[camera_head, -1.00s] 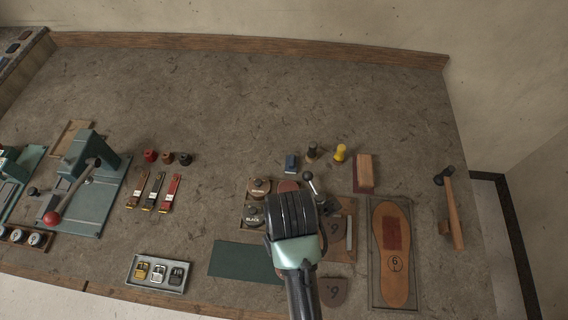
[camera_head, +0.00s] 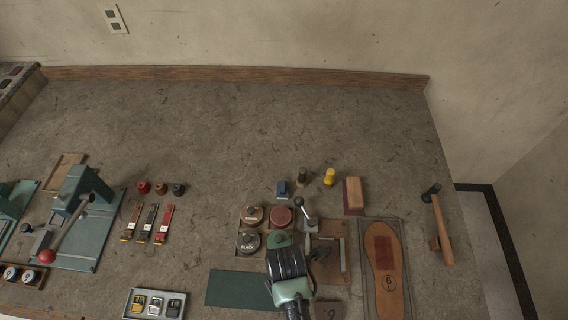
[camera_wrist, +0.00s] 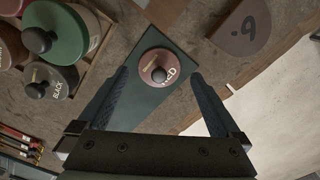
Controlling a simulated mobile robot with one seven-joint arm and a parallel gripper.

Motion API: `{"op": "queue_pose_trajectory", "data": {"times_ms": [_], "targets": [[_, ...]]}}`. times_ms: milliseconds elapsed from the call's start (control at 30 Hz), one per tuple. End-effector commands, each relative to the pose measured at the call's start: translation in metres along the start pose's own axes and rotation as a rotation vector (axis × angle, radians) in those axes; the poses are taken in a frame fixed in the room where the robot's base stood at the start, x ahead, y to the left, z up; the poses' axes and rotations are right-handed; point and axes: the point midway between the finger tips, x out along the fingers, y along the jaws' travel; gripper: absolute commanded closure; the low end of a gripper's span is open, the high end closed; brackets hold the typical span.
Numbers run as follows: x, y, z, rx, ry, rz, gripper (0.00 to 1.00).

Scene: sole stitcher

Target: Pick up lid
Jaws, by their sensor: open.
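The lid (camera_wrist: 157,70) is a round reddish-brown disc with a dark knob and a pale label reading RED. In the wrist view it lies on the green mat (camera_wrist: 145,100). My gripper (camera_wrist: 160,74) is open and empty, with one finger on each side of the lid in the picture. I cannot tell how far above it the fingertips are. In the head view my gripper (camera_head: 288,266) is over the right end of the mat (camera_head: 238,289) and hides the lid.
Tins stand left in the wrist view, including a green-lidded tin (camera_wrist: 52,34) and a black-labelled tin (camera_wrist: 50,84). In the head view a red tin (camera_head: 280,217) shows no knob. The back of the bench is clear.

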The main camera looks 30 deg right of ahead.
Motion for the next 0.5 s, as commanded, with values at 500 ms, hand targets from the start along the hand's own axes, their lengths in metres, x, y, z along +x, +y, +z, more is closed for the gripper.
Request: {"op": "queue_pose_trajectory", "data": {"times_ms": [500], "targets": [[0.021,0.000,0.000,0.000,-0.001,0.001,0.07]]}}
